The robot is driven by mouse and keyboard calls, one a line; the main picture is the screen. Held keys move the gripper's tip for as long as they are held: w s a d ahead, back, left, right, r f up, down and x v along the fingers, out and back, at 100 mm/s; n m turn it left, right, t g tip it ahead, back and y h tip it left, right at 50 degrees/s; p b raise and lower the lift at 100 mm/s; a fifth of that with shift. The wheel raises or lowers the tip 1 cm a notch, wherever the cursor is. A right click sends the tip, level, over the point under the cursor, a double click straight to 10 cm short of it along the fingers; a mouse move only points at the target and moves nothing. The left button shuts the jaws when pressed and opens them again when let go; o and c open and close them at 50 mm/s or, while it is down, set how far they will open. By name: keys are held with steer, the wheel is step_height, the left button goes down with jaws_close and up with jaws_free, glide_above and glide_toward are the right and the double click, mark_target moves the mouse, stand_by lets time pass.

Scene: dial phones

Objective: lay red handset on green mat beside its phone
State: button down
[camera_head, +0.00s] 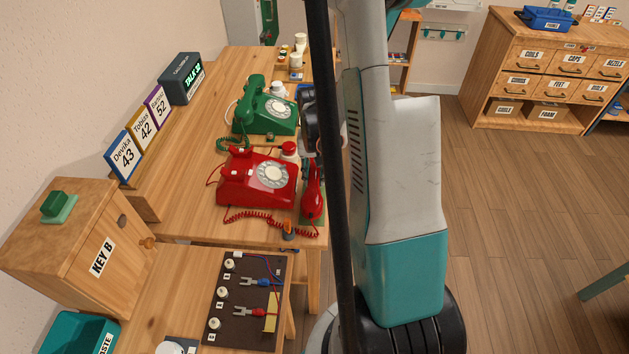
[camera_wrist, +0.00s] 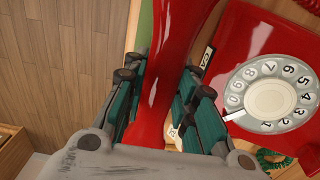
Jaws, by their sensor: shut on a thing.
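The red phone (camera_head: 257,180) stands on the wooden desk, its cradle empty; its dial side fills the right of the wrist view (camera_wrist: 235,45). The red handset (camera_head: 313,188) lies lengthwise just right of the phone, at or just over the green mat (camera_head: 307,220). A strip of the mat shows beside the handset in the wrist view (camera_wrist: 145,30). My gripper (camera_wrist: 160,85) is shut on the handset (camera_wrist: 172,60), with one teal finger on each side. I cannot tell whether the handset touches the mat. In the head view my arm and a black pole hide much of the gripper.
A green phone (camera_head: 265,106) stands behind the red one. The red coiled cord (camera_head: 250,217) runs along the desk's front. A small orange-and-grey item (camera_head: 288,229) stands near the cord. A dark board with clips (camera_head: 240,300) is nearer. Open floor (camera_head: 510,220) lies to the right.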

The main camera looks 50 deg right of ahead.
mark_target(315, 170)
steer(key=shift+f, duration=1.15)
steer(key=shift+f+b, duration=0.15)
steer(key=shift+b, duration=0.25)
steer(key=c, duration=1.3)
jaws_free()
step_height(315, 170, up, 12)
steer(key=p, duration=0.5)
steer(key=shift+r, duration=0.2)
